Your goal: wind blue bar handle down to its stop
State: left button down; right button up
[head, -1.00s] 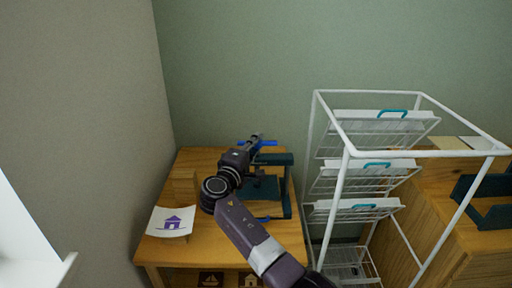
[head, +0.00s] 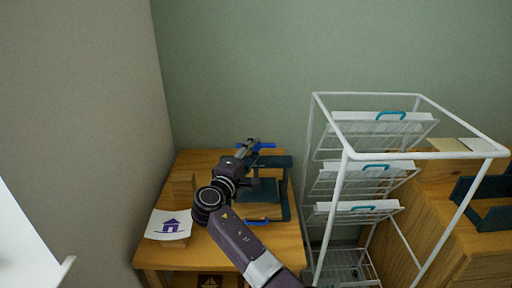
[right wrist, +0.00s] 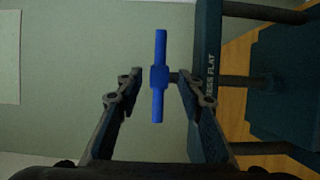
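The blue bar handle (head: 266,146) is on the far side of a dark teal press (head: 280,160) on the wooden table. In the right wrist view the bar (right wrist: 159,77) stands upright in the picture, with a thicker hub at its middle. My right gripper (head: 252,146) is at the handle. Its two fingers (right wrist: 159,78) are apart, one to each side of the hub, with gaps showing on both sides. The press frame (right wrist: 205,80) carries partly hidden lettering, "ESS FLAT". My arm hides part of the press in the head view. My left gripper is out of view.
A white wire rack (head: 343,170) with several trays stands close to the right of the table (head: 220,250). Walls close off the left and back.

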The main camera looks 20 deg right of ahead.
jog(key=v, duration=0.9)
